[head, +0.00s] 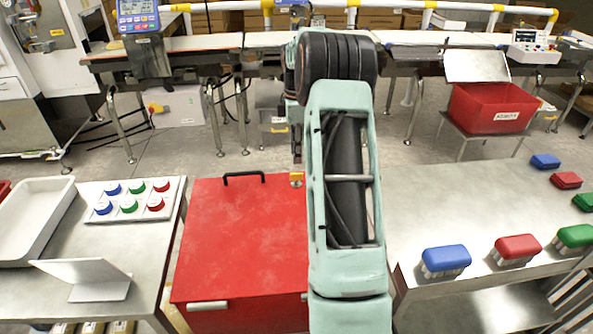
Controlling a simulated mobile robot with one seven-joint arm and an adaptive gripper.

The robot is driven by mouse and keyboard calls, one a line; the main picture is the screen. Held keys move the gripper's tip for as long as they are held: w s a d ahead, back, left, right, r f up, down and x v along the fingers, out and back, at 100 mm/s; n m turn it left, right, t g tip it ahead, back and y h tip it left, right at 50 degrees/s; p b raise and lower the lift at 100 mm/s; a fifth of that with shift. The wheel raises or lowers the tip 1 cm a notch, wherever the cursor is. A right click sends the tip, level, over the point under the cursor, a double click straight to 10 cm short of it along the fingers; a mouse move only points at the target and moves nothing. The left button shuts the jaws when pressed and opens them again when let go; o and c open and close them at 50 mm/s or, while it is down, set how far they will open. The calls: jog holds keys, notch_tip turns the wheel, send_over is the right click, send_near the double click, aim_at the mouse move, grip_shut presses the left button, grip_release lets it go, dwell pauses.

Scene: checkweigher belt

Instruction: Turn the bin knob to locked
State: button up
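A large red bin (240,235) with a flat closed lid and a black handle stands in the middle, in front of me. A small yellow-orange fitting (296,177) sits at its far edge, close beside my arm; it may be the knob, but its setting is too small to read. My pale green arm reaches forward over the right part of the bin and hides it there. A narrow dark part at the arm's left side, just above the yellow fitting, may belong to my gripper (297,145). The fingers are not clearly seen, nor whether they touch the fitting.
The left table holds a white tray (38,215), a button panel (133,201) and a folded white stand (98,280). Behind are the conveyor (200,43) and an open red labelled bin (490,108) on a stand.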

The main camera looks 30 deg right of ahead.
aim_at(296, 173)
notch_tip(296, 173, down, 8)
jog(key=shift+f, duration=0.2)
grip_shut()
